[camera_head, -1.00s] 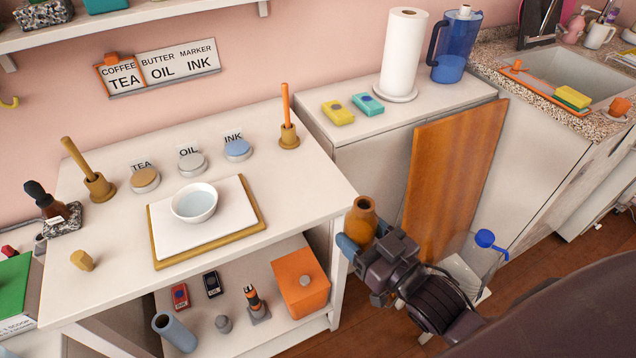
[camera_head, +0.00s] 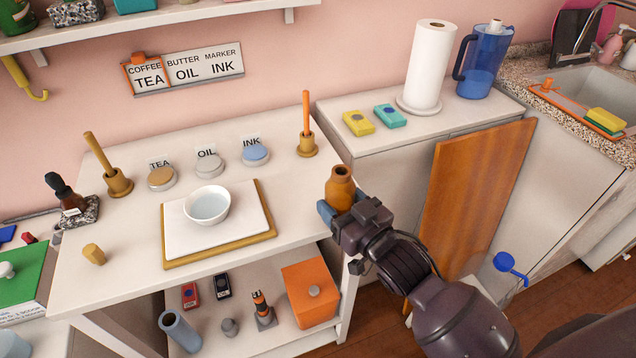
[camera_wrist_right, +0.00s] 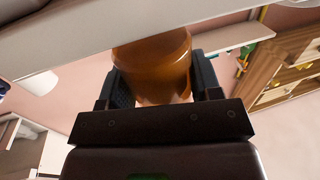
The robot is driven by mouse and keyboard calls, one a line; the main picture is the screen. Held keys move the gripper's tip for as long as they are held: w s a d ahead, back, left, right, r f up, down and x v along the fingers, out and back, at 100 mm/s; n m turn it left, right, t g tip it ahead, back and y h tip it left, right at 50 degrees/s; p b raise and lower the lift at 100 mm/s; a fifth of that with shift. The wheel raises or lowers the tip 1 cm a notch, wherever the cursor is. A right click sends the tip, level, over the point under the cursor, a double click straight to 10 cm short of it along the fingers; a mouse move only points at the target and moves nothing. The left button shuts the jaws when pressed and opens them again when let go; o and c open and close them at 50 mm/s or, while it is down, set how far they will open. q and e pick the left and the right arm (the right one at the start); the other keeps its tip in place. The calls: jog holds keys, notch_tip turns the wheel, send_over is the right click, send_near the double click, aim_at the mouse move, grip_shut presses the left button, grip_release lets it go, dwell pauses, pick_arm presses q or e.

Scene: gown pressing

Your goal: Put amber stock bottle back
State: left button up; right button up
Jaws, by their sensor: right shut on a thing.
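The amber bottle (camera_head: 340,187) is open-necked and roughly upright in my right gripper (camera_head: 338,206), at the right end of the white worktable (camera_head: 300,215). I cannot tell how far it is from the tabletop. In the right wrist view the amber bottle (camera_wrist_right: 153,62) sits between the two dark fingers of my right gripper (camera_wrist_right: 160,85), its upper part cut off by a pale surface. A small amber faceted piece (camera_head: 94,254) lies on the table's front left. My left gripper is not in view.
A white bowl (camera_head: 207,205) stands on a white sheet over a board. Wooden holders with upright sticks stand left (camera_head: 118,182) and right (camera_head: 307,145). A lower shelf holds an orange box (camera_head: 310,292). A brown panel (camera_head: 470,200) leans at right.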

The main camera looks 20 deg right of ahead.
aim_at(327, 190)
jog(key=x, duration=0.7)
jog(key=shift+w+a+b, duration=0.1)
jog(key=shift+b, duration=0.25)
jog(key=shift+f, duration=0.3)
jog(key=shift+f, duration=0.2)
jog(key=o, duration=1)
jog(key=shift+o, duration=0.2)
